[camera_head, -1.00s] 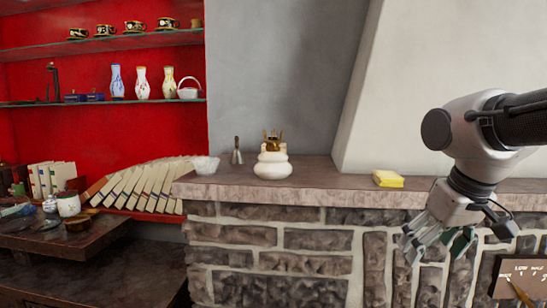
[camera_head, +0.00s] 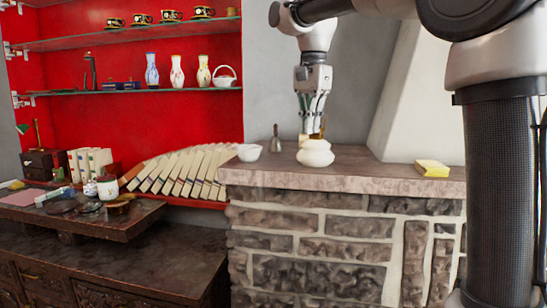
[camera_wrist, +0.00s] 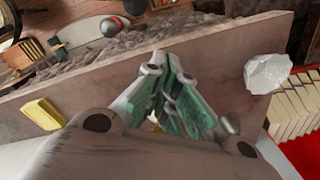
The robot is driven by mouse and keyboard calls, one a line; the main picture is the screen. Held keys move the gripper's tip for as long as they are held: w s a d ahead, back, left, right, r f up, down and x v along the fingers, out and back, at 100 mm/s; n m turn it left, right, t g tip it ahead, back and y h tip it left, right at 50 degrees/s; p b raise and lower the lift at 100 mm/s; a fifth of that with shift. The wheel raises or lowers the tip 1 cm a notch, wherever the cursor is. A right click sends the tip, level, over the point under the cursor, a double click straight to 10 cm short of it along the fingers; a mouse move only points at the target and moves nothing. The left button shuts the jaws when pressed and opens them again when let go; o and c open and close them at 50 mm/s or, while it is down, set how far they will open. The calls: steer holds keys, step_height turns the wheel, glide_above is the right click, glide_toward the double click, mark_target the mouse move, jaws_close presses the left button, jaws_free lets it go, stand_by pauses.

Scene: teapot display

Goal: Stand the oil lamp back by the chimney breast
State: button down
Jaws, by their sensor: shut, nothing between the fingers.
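A squat, white, rounded body with a brass-coloured top, which looks like the oil lamp (camera_head: 316,157), stands upright on the stone ledge (camera_head: 265,175). The pale sloping chimney breast (camera_head: 395,85) rises behind the ledge, to the right of the lamp. My gripper (camera_head: 308,130) points down at the lamp's top from above; its fingers partly hide the brass part. Whether they touch it I cannot tell. In the wrist view my gripper (camera_wrist: 165,90) has its green-padded fingers close together with nothing held, and they hide most of what lies beneath.
A yellow block (camera_head: 432,168) lies at the ledge's right. Leaning books (camera_head: 180,172) and glass shelves (camera_head: 120,92) with vases are farther left. The ledge between lamp and yellow block is clear.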

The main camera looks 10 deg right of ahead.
mark_target(339, 158)
steer(key=w+a+m, duration=0.1)
steer(key=w+a, duration=0.2)
steer(key=a, duration=0.3)
steer(key=shift+g, duration=0.3)
steer(key=f, duration=0.8)
steer(key=shift+d+f, duration=0.2)
steer(key=shift+f, duration=0.15)
steer(key=d, duration=0.1)
steer(key=w+d, duration=0.1)
steer(key=shift+w+d+f, duration=0.3)
steer(key=shift+d+f, duration=0.05)
steer(key=shift+f, duration=0.05)
steer(key=shift+w+d, duration=0.25)
steer(key=shift+d, duration=0.2)
steer(key=w+d, duration=0.3)
steer(key=d, duration=0.2)
steer(key=w+d, duration=0.3)
steer(key=d, duration=0.3)
steer(key=w+d, duration=0.2)
steer(key=d, duration=0.3)
steer(key=shift+w+d, duration=0.4)
